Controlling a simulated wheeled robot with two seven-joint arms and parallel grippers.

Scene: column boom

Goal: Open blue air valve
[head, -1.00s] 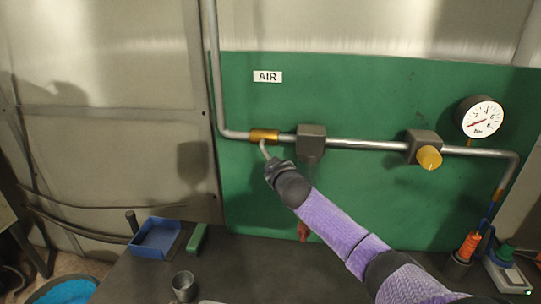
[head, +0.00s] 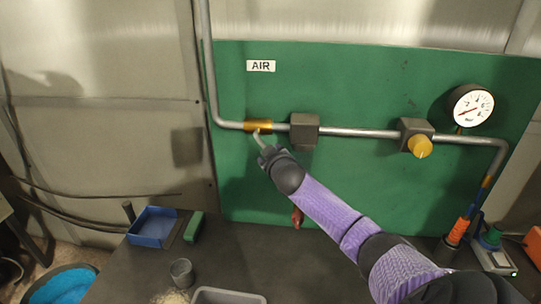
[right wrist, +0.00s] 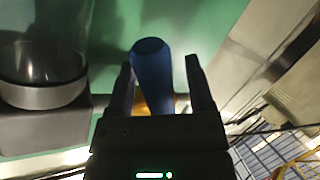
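The brass valve body (head: 258,126) sits on the grey pipe below the AIR label (head: 261,66). A short pale lever piece shows under it, leading down to my right gripper (head: 264,153). In the right wrist view the blue valve handle (right wrist: 153,75) stands between the two fingers of my right gripper (right wrist: 161,66). The fingers are apart, with a visible gap on the handle's right side; contact on the left is unclear. The blue handle is hidden in the head view. My left gripper is not in view.
A grey block (head: 304,131) on the pipe is close right of the valve. A yellow knob (head: 420,147) and a gauge (head: 472,106) are farther right. A blue bin (head: 153,228), a metal cup (head: 181,272) and a grey tray (head: 228,296) are on the bench.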

